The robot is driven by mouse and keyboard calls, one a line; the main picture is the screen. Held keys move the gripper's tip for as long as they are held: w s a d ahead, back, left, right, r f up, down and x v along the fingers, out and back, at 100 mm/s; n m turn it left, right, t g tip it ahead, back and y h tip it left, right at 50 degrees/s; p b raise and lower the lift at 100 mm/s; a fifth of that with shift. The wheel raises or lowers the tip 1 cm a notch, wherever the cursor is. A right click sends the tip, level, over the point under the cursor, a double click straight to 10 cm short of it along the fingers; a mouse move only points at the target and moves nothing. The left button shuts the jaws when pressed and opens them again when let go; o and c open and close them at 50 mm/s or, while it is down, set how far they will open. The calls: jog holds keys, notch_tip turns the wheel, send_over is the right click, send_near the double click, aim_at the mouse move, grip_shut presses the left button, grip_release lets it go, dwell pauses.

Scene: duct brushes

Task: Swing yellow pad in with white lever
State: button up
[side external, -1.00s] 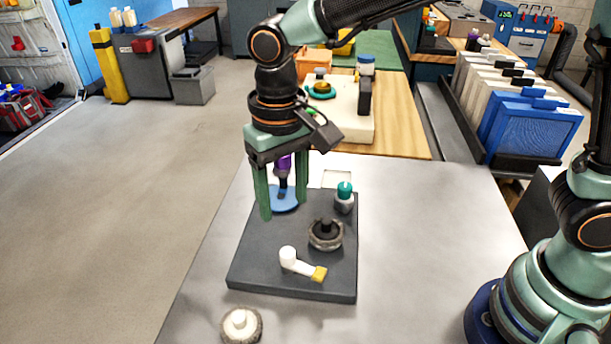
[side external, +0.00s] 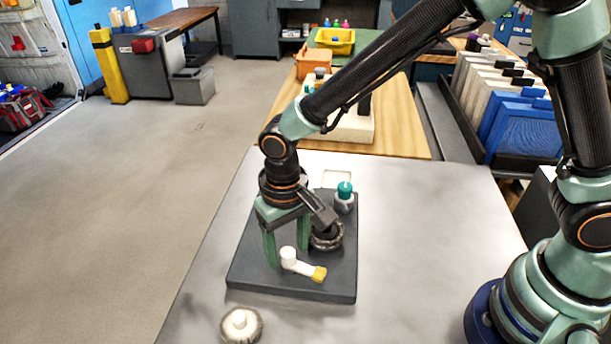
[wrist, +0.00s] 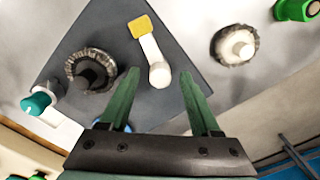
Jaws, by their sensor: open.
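The white lever (side external: 303,267) lies on the dark grey plate (side external: 250,285), with a round upright white knob at one end. The yellow pad (side external: 319,274) is at its other end, pointing to the front right. In the wrist view the white lever (wrist: 150,48) runs up from the knob to the yellow pad (wrist: 141,27). My gripper (side external: 288,258) is low over the plate, pointing down and open. In the wrist view my gripper (wrist: 159,74) has its fingertips on either side of the knob, with a gap each side. I cannot tell their exact height.
A dark round brush (side external: 327,236) stands on the plate close to my gripper's right finger. A teal-topped grey piece (side external: 344,196) is at the plate's back right. A pale round brush (side external: 241,325) lies off the plate at the front. The table right of the plate is clear.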

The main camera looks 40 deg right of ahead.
grip_shut()
dwell(1.4)
